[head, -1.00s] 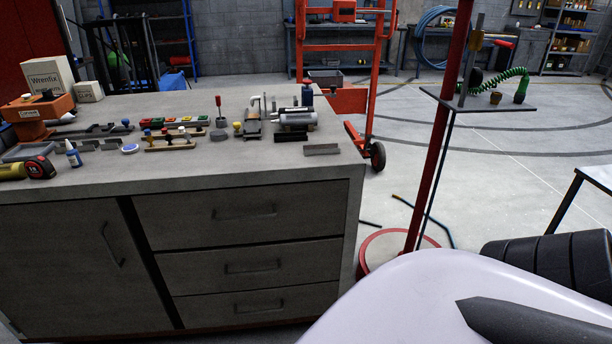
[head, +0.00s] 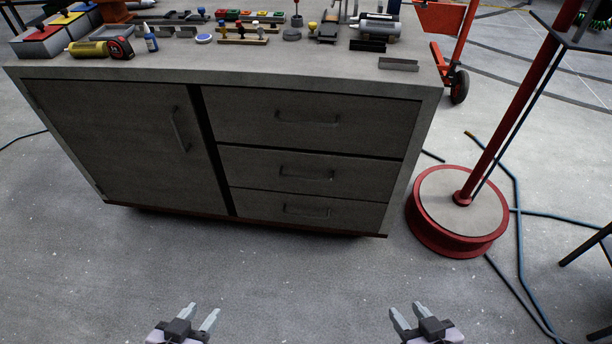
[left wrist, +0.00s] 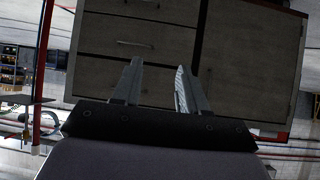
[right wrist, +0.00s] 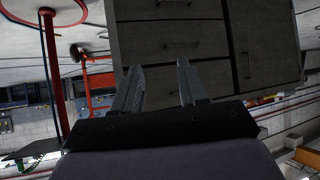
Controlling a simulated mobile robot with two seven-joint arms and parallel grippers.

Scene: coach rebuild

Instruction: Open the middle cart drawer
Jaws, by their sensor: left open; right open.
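The grey cart (head: 130,150) stands ahead, with a door on its left and a stack of three drawers on its right. The middle drawer (head: 257,172) is shut, flush with the other drawers, and has a dark bar handle (head: 307,174). My left gripper (head: 202,312) is open and empty, low in front of the cart. My right gripper (head: 406,310) is also open and empty, farther right. Both are apart from the cart. The wrist views show the drawer fronts upside down beyond the left fingers (left wrist: 158,66) and the right fingers (right wrist: 160,65).
A red round stand base (head: 457,235) with a slanted post is right of the cart. Blue hose (head: 519,250) lies on the floor near it. The floor before the drawers is clear.

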